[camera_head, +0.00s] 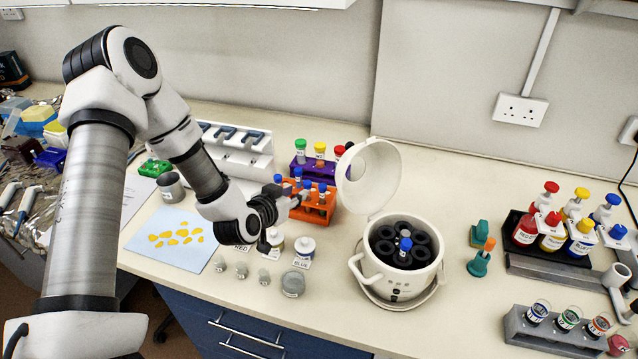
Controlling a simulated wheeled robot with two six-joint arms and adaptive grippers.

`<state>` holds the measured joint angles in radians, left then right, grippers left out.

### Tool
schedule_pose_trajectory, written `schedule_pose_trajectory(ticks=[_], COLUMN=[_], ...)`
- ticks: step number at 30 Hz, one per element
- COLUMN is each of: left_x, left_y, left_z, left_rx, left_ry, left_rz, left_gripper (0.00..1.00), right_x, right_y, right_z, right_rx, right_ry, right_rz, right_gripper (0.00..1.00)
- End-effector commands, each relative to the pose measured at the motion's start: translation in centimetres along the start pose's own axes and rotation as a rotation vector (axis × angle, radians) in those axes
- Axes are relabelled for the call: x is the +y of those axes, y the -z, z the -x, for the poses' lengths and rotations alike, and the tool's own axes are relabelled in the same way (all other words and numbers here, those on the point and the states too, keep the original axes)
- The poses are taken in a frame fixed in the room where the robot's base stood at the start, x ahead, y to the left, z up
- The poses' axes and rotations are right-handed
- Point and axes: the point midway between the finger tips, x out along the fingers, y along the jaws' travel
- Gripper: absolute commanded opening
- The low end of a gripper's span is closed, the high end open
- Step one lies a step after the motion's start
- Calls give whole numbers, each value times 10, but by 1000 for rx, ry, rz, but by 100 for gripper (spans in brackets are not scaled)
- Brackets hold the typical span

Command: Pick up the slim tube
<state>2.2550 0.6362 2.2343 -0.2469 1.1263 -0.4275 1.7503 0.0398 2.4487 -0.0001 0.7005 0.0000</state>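Slim tubes with blue caps stand in an orange rack (318,213) at the middle of the bench. One blue-capped tube (404,246) sits in the open white centrifuge (392,283), with its cap above the black rotor. My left gripper (297,199) is at the left side of the orange rack, its fingers close to the blue caps. The fingers are small and partly merge with the rack and tubes, so I cannot tell whether they are open or hold a tube. My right gripper is out of view.
A purple rack (313,170) with colored-cap tubes stands behind the orange one. The centrifuge's raised lid (371,176) rises right of the racks. Small jars and labels sit in front. Bottles in a black tray (513,221) stand at right. The bench right of the lid is clear.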

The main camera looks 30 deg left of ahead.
Motion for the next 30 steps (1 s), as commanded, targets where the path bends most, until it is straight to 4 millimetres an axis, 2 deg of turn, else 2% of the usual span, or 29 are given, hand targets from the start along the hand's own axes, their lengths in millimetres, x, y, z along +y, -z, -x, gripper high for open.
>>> schedule_pose_trajectory(ticks=[5, 11, 15, 21, 24, 30], left_x=[1, 3, 2, 2, 2, 2], left_y=[2, 7, 3, 2, 2, 2], left_z=[-22, -54, -73, -76, -76, -75], left_rx=[-1, -1, -1, -1, -1, -1], left_ry=[-1, -2, -1, -1, -1, -1], left_rz=[-6, -7, -3, 0, 0, 0], left_gripper=[29, 29, 29, 29, 5, 4], right_x=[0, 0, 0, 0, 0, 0], right_y=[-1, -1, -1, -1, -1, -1], right_z=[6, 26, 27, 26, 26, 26], right_rx=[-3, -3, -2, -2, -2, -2], right_ry=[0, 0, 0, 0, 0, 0], right_rz=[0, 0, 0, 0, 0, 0], right_gripper=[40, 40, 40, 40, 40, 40])
